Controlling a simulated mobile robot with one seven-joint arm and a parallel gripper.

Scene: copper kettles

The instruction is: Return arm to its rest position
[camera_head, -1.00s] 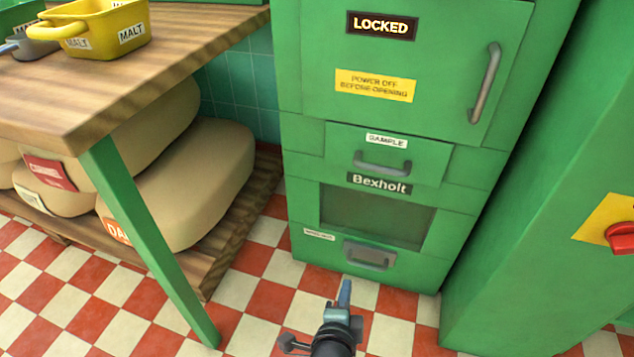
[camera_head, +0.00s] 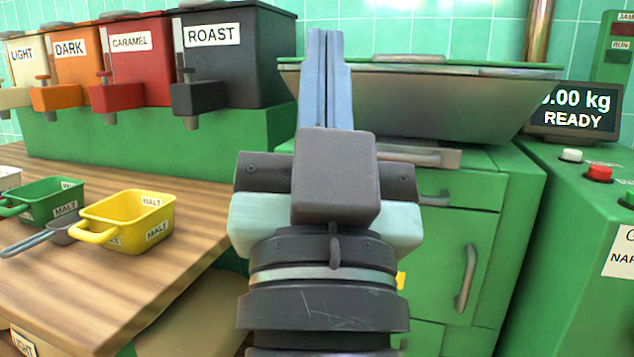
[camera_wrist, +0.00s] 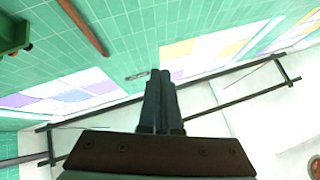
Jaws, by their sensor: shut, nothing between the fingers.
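My gripper (camera_head: 327,50) stands upright in the middle of the head view, raised in front of the green cabinet and the metal hopper. Its fingers are together with nothing between them. In the wrist view my gripper (camera_wrist: 159,90) points up toward teal wall tiles and pale windows, and its fingers are closed and empty. My wrist and gripper hide part of the cabinet and the hopper behind them.
A wooden table (camera_head: 95,300) at left holds a yellow malt scoop (camera_head: 130,222) and a green one (camera_head: 52,200). Behind stand the roast bin (camera_head: 235,55) and other dispensers. The green cabinet (camera_head: 490,225) carries a metal hopper (camera_head: 450,105). A control panel with a red button (camera_head: 598,173) is at right.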

